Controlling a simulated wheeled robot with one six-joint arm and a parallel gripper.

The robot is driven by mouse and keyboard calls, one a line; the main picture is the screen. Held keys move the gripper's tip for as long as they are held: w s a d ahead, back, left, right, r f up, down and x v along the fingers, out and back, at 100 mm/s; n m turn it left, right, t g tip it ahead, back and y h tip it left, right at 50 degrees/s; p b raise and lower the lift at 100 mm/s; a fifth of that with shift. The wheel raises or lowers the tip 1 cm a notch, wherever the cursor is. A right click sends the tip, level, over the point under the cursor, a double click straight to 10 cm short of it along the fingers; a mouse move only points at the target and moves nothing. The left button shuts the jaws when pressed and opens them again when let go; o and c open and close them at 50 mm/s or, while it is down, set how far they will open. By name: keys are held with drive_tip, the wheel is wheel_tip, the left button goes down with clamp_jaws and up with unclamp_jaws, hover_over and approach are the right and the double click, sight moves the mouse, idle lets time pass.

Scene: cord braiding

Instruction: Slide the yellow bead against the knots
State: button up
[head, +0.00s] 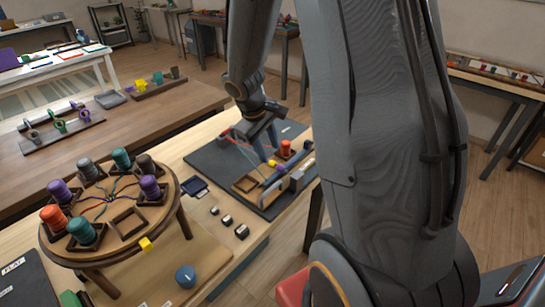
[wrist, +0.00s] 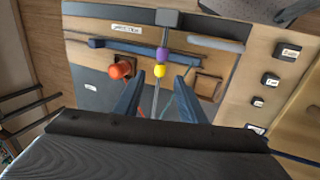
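The yellow bead (wrist: 159,71) is on a cord in the wrist view, right beside a purple bead (wrist: 162,54). The purple bead lies between it and a grey block (wrist: 167,18) at the top. My gripper (wrist: 160,79) is open, with one finger on each side of the cord near the yellow bead. Neither finger visibly touches the bead. The knots are too small to make out. In the head view my gripper (head: 262,146) is over the dark work mat (head: 212,160), and the beads are small there.
An orange spool (wrist: 121,70) stands left of the fingers in the wrist view. A wooden frame (wrist: 207,87) lies to the right. Small dark blocks (wrist: 270,79) sit farther right. In the head view a round braiding stand (head: 112,255) with several spools stands left of the mat.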

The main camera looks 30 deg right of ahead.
sight(273, 162)
drive_tip(key=shift+x, duration=3.1)
clamp_jaws()
